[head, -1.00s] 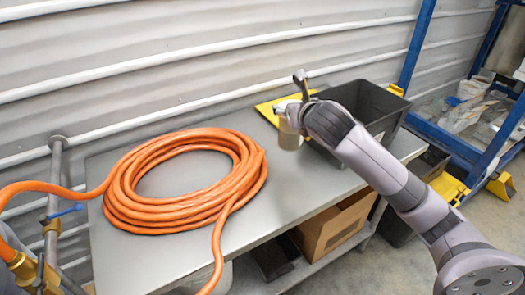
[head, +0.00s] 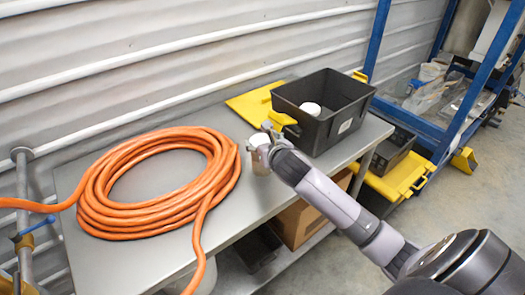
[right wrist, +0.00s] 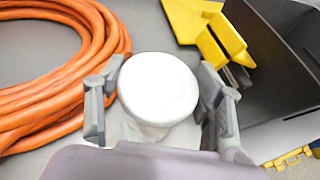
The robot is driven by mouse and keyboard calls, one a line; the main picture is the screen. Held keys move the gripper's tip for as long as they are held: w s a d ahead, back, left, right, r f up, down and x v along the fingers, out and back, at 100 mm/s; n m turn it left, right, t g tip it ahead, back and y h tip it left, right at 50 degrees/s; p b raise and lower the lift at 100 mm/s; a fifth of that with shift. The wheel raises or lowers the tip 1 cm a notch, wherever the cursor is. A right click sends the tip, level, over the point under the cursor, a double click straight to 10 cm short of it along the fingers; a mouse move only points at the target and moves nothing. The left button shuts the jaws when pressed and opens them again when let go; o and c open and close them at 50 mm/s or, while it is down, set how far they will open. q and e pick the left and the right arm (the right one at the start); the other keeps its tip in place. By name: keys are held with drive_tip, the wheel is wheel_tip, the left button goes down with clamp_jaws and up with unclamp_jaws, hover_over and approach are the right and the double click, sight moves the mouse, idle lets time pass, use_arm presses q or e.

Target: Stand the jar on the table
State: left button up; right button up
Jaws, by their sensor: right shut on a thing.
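The jar, with a round white lid (right wrist: 158,88) and a pale body (head: 260,163), is upright between the fingers of my right gripper (head: 261,143). The right gripper is shut on it, with one finger on each side of the lid in the right wrist view (right wrist: 160,100). The jar is over the grey metal table (head: 225,215), between the hose and the black bin. Whether its base touches the table top cannot be told. My left gripper is not in view.
A coiled orange hose (head: 100,205) covers the table's left part. A black bin (head: 322,130) stands at right with a white-topped item (head: 310,108) inside. A yellow piece (head: 262,104) lies beside it. Bare table lies in front of the jar.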

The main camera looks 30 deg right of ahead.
drive_tip(key=shift+f, duration=1.85)
drive_tip(key=o, duration=1.9)
drive_tip(key=shift+f, duration=0.15)
drive_tip(key=b+v, duration=0.1)
drive_tip(key=v, duration=1.1)
